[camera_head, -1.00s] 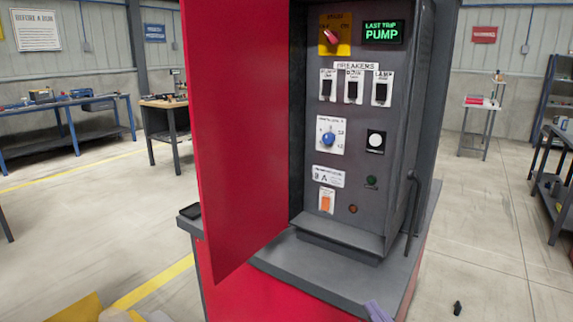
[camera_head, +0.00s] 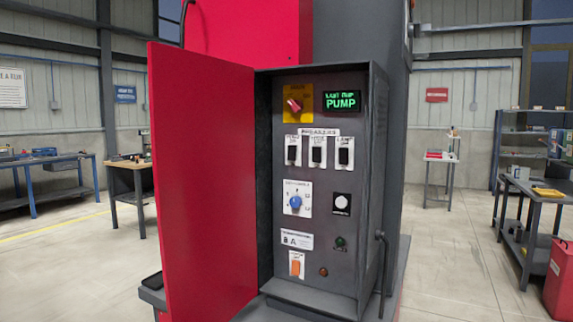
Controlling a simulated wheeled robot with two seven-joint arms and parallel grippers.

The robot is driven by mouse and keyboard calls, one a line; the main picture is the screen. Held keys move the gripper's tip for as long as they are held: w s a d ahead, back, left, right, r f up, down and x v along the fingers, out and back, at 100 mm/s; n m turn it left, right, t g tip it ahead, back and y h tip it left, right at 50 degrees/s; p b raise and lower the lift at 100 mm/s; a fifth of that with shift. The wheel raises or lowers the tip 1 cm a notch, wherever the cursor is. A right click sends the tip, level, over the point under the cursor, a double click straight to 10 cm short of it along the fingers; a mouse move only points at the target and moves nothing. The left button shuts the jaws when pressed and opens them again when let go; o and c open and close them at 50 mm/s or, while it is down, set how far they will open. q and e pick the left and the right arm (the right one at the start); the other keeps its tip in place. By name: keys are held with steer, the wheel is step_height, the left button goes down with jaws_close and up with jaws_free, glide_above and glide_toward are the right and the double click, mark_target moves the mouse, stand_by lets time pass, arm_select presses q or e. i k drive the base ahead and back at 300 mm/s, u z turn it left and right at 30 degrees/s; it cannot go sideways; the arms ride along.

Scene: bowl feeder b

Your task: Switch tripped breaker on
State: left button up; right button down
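A grey control cabinet (camera_head: 373,130) stands open with its red door (camera_head: 203,185) swung out to the left. Inside is a row of three breakers under a label strip: the left breaker (camera_head: 293,150), the middle breaker (camera_head: 317,152) and the right breaker (camera_head: 344,153). Each has a black toggle on a white plate. Their labels are too small to read surely, and I cannot tell which toggle is down. A display (camera_head: 341,101) above shows green text ending in "PUMP". Neither of my grippers is in view.
The panel also has a red rotary switch (camera_head: 294,105) on yellow, a blue knob (camera_head: 296,202), a black-and-white button (camera_head: 342,204) and an orange rocker (camera_head: 296,264). The cabinet's handle (camera_head: 381,275) is at right. Workbenches stand well apart on both sides, with clear floor between.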

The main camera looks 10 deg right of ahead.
mark_target(292, 149)
steer(key=u, duration=0.65)
steer(key=i, duration=0.95)
steer(key=z, duration=0.1)
